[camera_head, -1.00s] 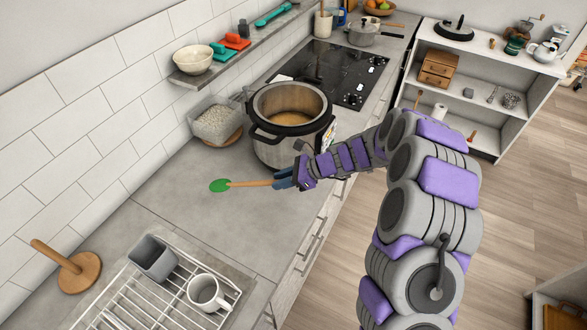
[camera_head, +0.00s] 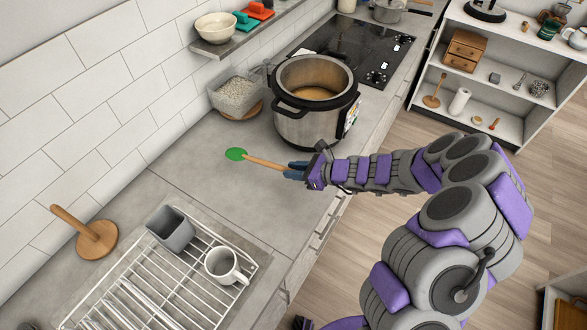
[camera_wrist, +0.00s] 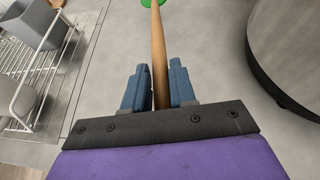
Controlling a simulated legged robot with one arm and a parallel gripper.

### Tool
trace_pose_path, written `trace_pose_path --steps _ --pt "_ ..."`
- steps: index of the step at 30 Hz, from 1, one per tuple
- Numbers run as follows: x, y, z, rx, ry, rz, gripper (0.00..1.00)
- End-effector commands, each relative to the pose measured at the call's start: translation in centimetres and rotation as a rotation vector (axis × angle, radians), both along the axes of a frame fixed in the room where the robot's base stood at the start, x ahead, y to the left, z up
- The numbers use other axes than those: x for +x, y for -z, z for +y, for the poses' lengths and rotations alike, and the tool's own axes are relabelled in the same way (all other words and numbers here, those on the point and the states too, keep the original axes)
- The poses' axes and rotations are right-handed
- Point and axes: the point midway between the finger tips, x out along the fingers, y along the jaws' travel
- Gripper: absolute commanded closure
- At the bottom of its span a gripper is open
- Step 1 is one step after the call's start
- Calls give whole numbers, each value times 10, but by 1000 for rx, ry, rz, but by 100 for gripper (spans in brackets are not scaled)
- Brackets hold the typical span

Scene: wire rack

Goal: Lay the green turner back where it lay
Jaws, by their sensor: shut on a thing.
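The green turner (camera_head: 236,154) has a green head and a wooden handle (camera_head: 264,162). My gripper (camera_head: 296,170) is shut on the handle's end, with the head pointing left, away from the fingers. In the wrist view the handle (camera_wrist: 158,50) runs between the two blue fingers of my gripper (camera_wrist: 160,88), and part of the green head (camera_wrist: 148,3) shows at the top edge. The turner is over the grey counter (camera_head: 195,180), between the pot and the wire rack. I cannot tell whether it touches the counter.
A large pot (camera_head: 308,130) stands close behind my gripper. The wire rack (camera_head: 128,262) at front left holds a grey cup (camera_head: 170,230) and a white mug (camera_head: 222,266). A clear container (camera_head: 236,95) is by the wall.

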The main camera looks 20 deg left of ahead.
Motion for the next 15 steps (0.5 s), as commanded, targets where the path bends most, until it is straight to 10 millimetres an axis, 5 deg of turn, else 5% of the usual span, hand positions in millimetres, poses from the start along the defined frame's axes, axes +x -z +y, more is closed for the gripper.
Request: trace_pose_path --steps 15 --pt "0 26 3 -5 1 3 100"
